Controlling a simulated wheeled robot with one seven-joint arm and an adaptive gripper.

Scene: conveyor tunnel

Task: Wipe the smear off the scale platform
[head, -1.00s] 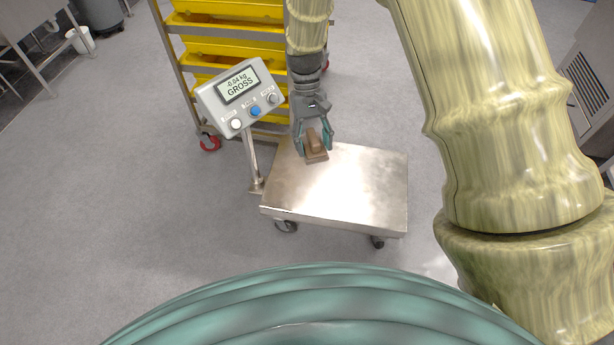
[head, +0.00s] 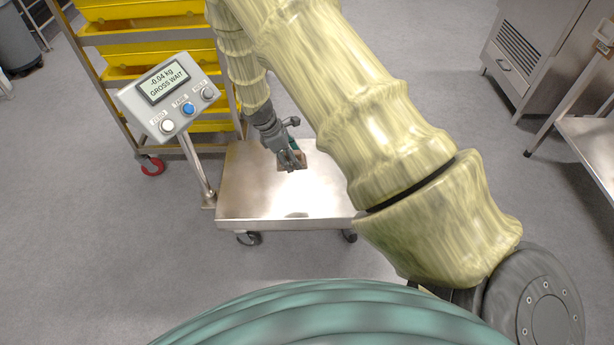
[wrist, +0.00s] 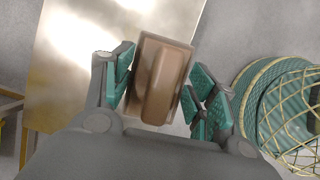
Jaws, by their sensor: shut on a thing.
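The scale platform (head: 255,205) is a bare metal plate on casters in the head view; it also fills the left of the wrist view (wrist: 85,75). My gripper (head: 291,160) is shut on a brown block with a raised grip (wrist: 163,82), held between its teal finger pads. In the head view the block (head: 297,164) is over the back right part of the platform; in the wrist view it overlaps the platform's edge. I cannot tell whether it touches the plate. I make out no clear smear; bright glare lies on the metal, and my arm hides part of the platform.
The scale display (head: 165,88) stands on a post at the platform's left, reading -0.04 kg GROSS WAIT. A rack with yellow trays (head: 150,55) is close behind. A steel cabinet (head: 545,50) and table (head: 590,140) stand at right. Grey floor is open at left.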

